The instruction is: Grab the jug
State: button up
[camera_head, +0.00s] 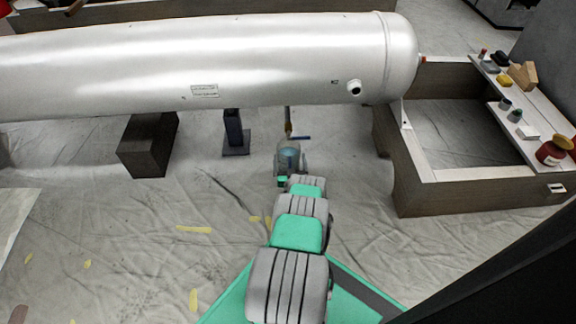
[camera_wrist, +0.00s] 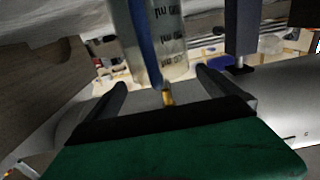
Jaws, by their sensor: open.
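The jug is a clear, graduated vessel with a blue strip down it. In the head view the jug (camera_head: 288,155) stands on the sheeted floor just beyond the end of my arm. In the wrist view the jug (camera_wrist: 172,45) appears upside down, its markings inverted, with its top and bottom not fully shown. My gripper (camera_wrist: 161,82) is open, with one dark finger on each side of the jug's lower part in the picture. I cannot tell whether either finger touches it. In the head view my gripper (camera_head: 288,178) is mostly hidden behind my arm.
A large silver tank (camera_head: 270,62) lies across the back, above the jug's far side. A dark block (camera_head: 148,145) and a dark post (camera_head: 234,132) stand left. A wooden frame (camera_head: 470,190) with a shelf of small items is right. A brush-like tool (camera_head: 288,122) shows behind the jug.

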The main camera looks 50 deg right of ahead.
jog(key=b+x, duration=0.3)
jog(key=x, duration=0.1)
jog(key=shift+w+d+f, duration=0.15)
jog(key=shift+w+d, duration=0.1)
jog(key=c, duration=1.7)
jog(key=shift+d+r, duration=0.1)
jog(key=shift+r, duration=0.2)
jog(key=shift+c, duration=0.3)
jog(key=shift+r+p, duration=0.15)
jog(key=shift+p, duration=0.15)
